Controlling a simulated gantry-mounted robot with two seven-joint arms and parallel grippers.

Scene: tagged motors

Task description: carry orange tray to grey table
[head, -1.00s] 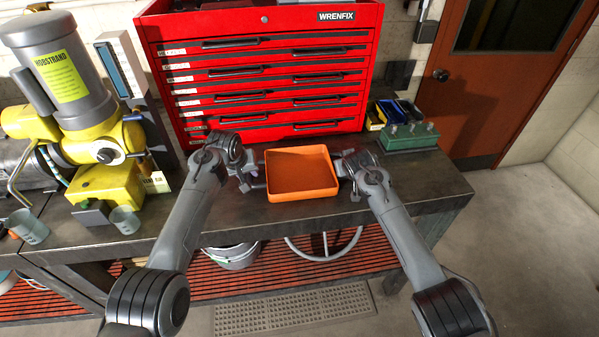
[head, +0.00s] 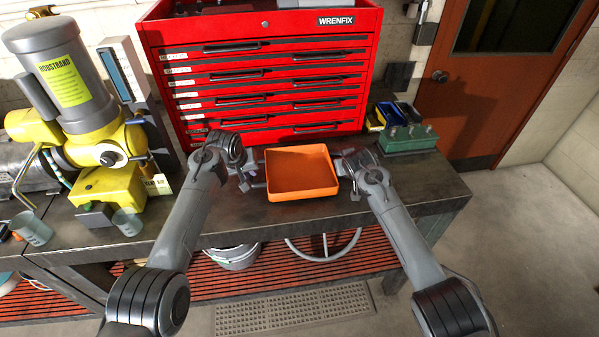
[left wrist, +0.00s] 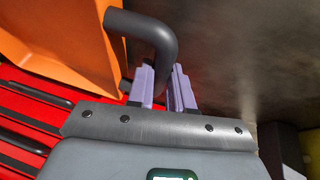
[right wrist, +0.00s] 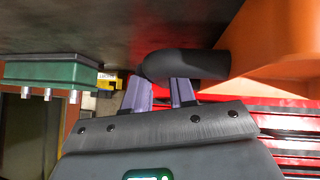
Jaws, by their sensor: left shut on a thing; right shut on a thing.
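The orange tray (head: 300,178) is empty and looks level in the head view, between my two grippers over the front of the dark workbench top. I cannot tell whether its underside touches the bench. My left gripper (head: 252,176) is shut on the tray's dark handle at its left side; the handle (left wrist: 150,35) shows in the left wrist view between the pale fingers. My right gripper (head: 344,167) is shut on the opposite handle, which shows in the right wrist view (right wrist: 185,64). No separate grey table can be made out.
The dark workbench (head: 420,187) carries a red tool chest (head: 275,75) behind the tray. A yellow and grey motor machine (head: 90,130) and a cup (head: 127,222) stand at left. Open floor (head: 530,240) lies right of the bench.

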